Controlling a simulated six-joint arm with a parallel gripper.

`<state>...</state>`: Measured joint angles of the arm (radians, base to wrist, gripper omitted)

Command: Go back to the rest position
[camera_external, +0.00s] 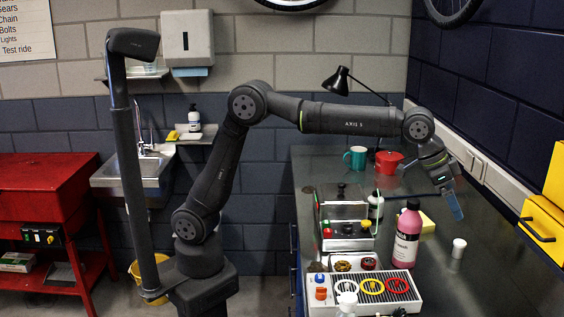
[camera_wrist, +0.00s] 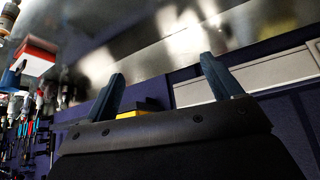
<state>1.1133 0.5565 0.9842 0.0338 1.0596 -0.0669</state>
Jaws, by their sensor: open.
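My gripper (camera_external: 454,207) hangs at the end of my outstretched arm, above the right part of the dark bench (camera_external: 500,270). Its blue fingertips point down and slightly right. In the wrist view, the two blue fingers of my gripper (camera_wrist: 164,82) stand apart with nothing between them. In the external view it is raised behind and to the right of the pink bottle (camera_external: 407,236), apart from it.
A white-and-grey box with coloured rings (camera_external: 408,302) stands at the bench front. A teal mug (camera_external: 355,158), a red pot (camera_external: 388,162) and a black lamp (camera_external: 337,82) are at the back. A small white-topped item (camera_external: 458,247) stands right of the bottle. A yellow cabinet (camera_external: 541,228) is far right.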

